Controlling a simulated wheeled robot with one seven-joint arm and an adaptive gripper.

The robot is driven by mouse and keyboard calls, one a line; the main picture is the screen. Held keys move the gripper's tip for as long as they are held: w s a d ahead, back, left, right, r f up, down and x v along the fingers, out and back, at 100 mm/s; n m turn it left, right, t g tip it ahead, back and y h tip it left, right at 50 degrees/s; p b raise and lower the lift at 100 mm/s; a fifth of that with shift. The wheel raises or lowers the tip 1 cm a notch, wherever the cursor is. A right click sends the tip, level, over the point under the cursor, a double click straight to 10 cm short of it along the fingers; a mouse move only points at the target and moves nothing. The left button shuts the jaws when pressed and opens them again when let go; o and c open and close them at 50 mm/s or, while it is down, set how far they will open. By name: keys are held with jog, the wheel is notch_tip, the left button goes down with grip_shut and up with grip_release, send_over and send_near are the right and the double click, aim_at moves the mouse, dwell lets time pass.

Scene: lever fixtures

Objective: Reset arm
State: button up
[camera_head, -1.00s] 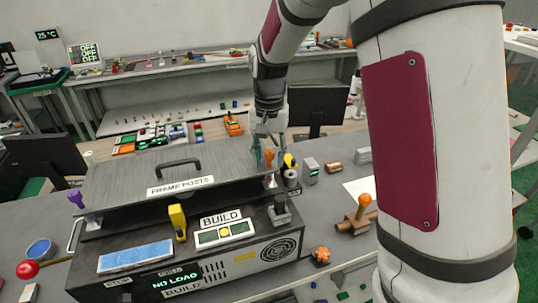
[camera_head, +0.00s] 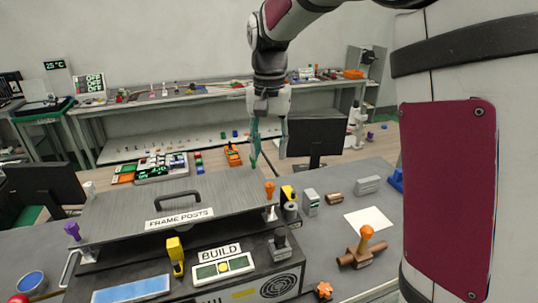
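My gripper (camera_head: 267,158) hangs at the end of my arm, fingers pointing down, above and behind the right end of the grey frame-posts lid (camera_head: 120,205). Its two fingers are spread apart with nothing between them. It is clear of the orange-topped post (camera_head: 269,190) at the lid's right end. A purple-topped post (camera_head: 73,231) stands at the lid's left end. The lid is down, with a black handle (camera_head: 178,199) on top.
A yellow lever (camera_head: 176,256) and a BUILD panel (camera_head: 223,267) sit on the machine's front. An orange-knobbed lever fixture (camera_head: 362,246), a white sheet (camera_head: 369,219) and small metal blocks lie to the right. A monitor (camera_head: 317,141) stands behind the gripper.

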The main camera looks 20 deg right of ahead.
dwell(0.4)
jog(key=s+r+n+t, duration=0.2)
jog(key=s+r, duration=0.1)
jog(key=s, duration=0.4)
jog(key=s+r+n+t, duration=0.1)
jog(key=s+r, duration=0.2)
jog(key=s, duration=0.3)
jog(key=s+f+n+t, duration=0.2)
jog(key=s+n, duration=0.1)
jog(key=s, duration=0.8)
jog(key=shift+s+d+f+t+b, duration=0.15)
jog(key=shift+s+f+t+b, duration=0.15)
jog(key=shift+s+f, duration=0.1)
jog(key=shift+w+r, duration=0.1)
jog(key=shift+w, duration=0.05)
